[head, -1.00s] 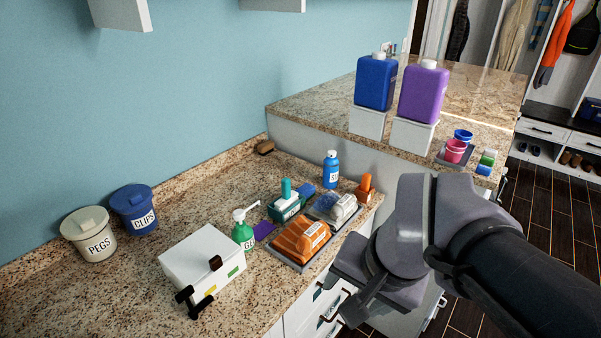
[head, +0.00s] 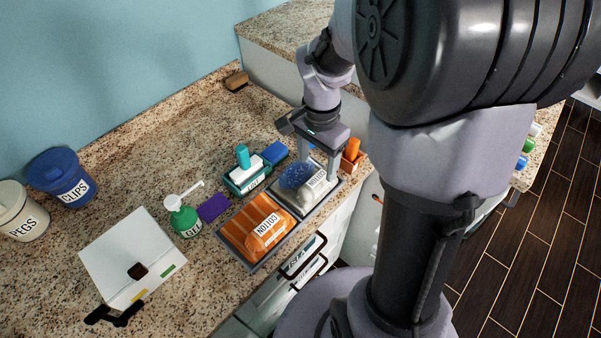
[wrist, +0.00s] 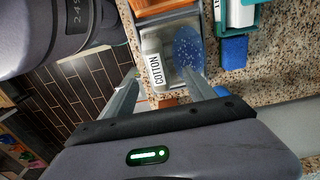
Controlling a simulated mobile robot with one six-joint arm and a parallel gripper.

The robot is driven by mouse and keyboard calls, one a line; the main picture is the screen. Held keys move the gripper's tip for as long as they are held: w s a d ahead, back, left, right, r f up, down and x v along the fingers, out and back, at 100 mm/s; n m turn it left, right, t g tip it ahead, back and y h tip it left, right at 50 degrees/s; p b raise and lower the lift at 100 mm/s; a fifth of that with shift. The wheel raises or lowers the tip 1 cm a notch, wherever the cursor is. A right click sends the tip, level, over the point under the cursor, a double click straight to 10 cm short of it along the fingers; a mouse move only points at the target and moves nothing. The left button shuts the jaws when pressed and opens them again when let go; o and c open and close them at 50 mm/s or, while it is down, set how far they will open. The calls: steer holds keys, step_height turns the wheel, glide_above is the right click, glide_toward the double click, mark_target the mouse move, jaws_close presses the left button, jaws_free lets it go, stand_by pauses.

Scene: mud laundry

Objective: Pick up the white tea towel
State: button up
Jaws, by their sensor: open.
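The white tea towel (head: 314,187) is a rolled bundle with a COTTON label. It lies in a grey tray beside a speckled blue bundle (head: 294,175). In the wrist view the towel (wrist: 152,47) is beyond my fingertips, left of the blue bundle (wrist: 188,48). My gripper (head: 318,168) is open and empty, pointing down over the far end of the tray. In the wrist view my gripper (wrist: 163,78) has its fingers wide apart. I cannot tell its exact height above the towel.
An orange COTTON bundle (head: 255,222) fills the tray's near part. Left are a teal caddy (head: 244,181), green pump bottle (head: 183,217), purple sponge (head: 213,207) and white box (head: 125,255). A terracotta holder (head: 352,160) stands just right of my gripper.

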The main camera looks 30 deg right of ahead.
mark_target(317, 178)
steer(key=f+b, duration=0.1)
steer(key=f, duration=0.1)
steer(key=f+b, duration=0.1)
steer(key=f, duration=0.4)
steer(key=shift+s+b, duration=0.3)
steer(key=shift+b, duration=0.1)
steer(key=shift+r, duration=0.15)
steer(key=shift+c, duration=0.4)
jaws_close()
